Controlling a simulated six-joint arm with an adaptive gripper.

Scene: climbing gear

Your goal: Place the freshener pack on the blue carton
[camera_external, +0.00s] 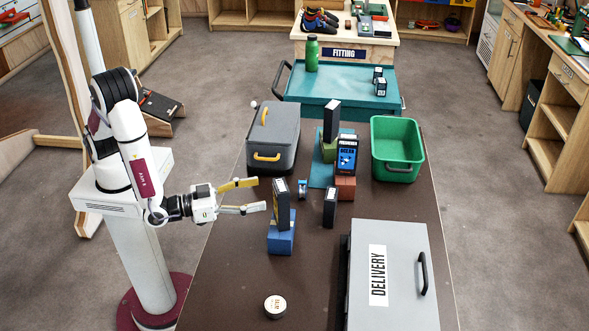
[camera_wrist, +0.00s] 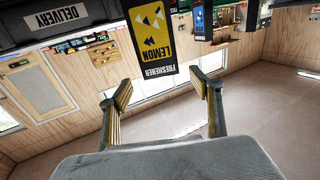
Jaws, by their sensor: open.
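A dark, upright freshener pack (camera_external: 281,205) stands on the blue carton (camera_external: 281,240) in the external view. In the wrist view, which is upside down, a black-and-yellow pack reading "Lemon Freshener" (camera_wrist: 152,40) faces me, apparently that same pack. My gripper (camera_external: 262,194) is open and empty, its fingers pointing at the pack from the left. In the wrist view the fingertips (camera_wrist: 158,88) stand either side of the pack's line, with the pack beyond them. I see no contact. The carton is not clear in the wrist view.
A blue-labelled Ocean freshener pack (camera_external: 347,155) stands on a red-brown carton (camera_external: 345,187). Another dark pack (camera_external: 331,118) stands on a green block, and one (camera_external: 330,207) on the table. A grey toolbox (camera_external: 272,140), green bin (camera_external: 397,150), delivery case (camera_external: 392,280) and round tin (camera_external: 275,306) surround them.

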